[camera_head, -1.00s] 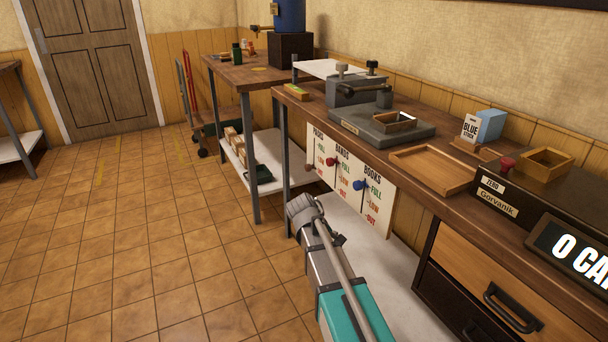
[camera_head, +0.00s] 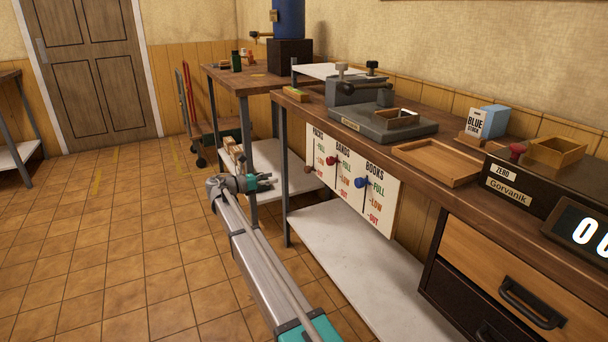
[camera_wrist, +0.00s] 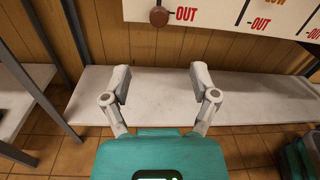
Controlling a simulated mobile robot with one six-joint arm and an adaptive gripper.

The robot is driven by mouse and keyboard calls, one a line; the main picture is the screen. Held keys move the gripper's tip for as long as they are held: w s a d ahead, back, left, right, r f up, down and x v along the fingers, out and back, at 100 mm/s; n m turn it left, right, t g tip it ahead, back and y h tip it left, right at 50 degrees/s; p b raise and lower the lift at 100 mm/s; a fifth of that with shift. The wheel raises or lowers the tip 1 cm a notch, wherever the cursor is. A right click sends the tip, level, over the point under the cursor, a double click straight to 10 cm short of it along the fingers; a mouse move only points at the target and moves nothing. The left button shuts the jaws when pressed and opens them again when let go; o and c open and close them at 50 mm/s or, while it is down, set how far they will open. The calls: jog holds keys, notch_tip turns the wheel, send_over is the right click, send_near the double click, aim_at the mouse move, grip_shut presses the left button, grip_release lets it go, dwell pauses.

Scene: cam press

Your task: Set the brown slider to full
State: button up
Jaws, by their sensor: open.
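The brown slider (camera_wrist: 159,16) is a round knob at the top of the wrist view, beside the red word OUT on a white board (camera_wrist: 215,10). In the head view the brown slider (camera_head: 308,169) shows at the lower left of the board (camera_head: 378,212), in the leftmost column. My gripper (camera_wrist: 160,82) is open and empty, its two fingers spread wide. In the wrist view the slider lies above and beyond the fingertips, roughly centred between them, and apart from them. In the head view my gripper is left of the board, its fingers unclear.
A red knob (camera_head: 330,160) and a blue knob (camera_head: 361,182) sit on the board's other columns. The workbench top (camera_head: 300,105) overhangs the board. A pale lower shelf (camera_head: 350,255) runs beneath it, and a bench leg (camera_head: 284,175) stands left. The tiled floor at left is clear.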

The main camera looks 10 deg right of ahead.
aim_at(306, 171)
dwell(0.4)
jog(key=x, duration=1.3)
jog(key=shift+w+d, duration=0.1)
jog(key=shift+d, duration=0.3)
grip_shut()
